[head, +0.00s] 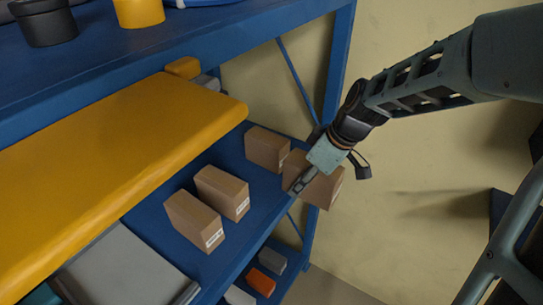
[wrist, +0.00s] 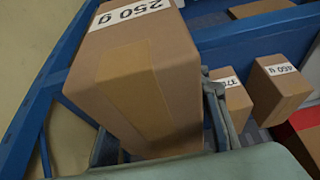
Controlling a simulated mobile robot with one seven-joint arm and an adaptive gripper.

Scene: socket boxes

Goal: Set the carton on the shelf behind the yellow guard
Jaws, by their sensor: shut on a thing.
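My gripper (head: 299,186) is shut on a brown carton (head: 325,188). In the wrist view the held carton (wrist: 140,85) fills the middle, with a white label reading "250 g", between the two fingers. In the head view it is tilted at the right end of the blue shelf (head: 238,166), partly hidden by my gripper; I cannot tell whether it touches the shelf. The yellow guard (head: 120,155) is a long thick bar along the shelf, left of my gripper.
A carton (head: 266,150) stands on the shelf close to the held one. Two more cartons (head: 222,192) (head: 194,220) stand nearer the camera. A blue upright (head: 338,70) rises behind. Orange and grey boxes (head: 261,281) lie on a lower level. A grey box (head: 125,270) lies beside the guard.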

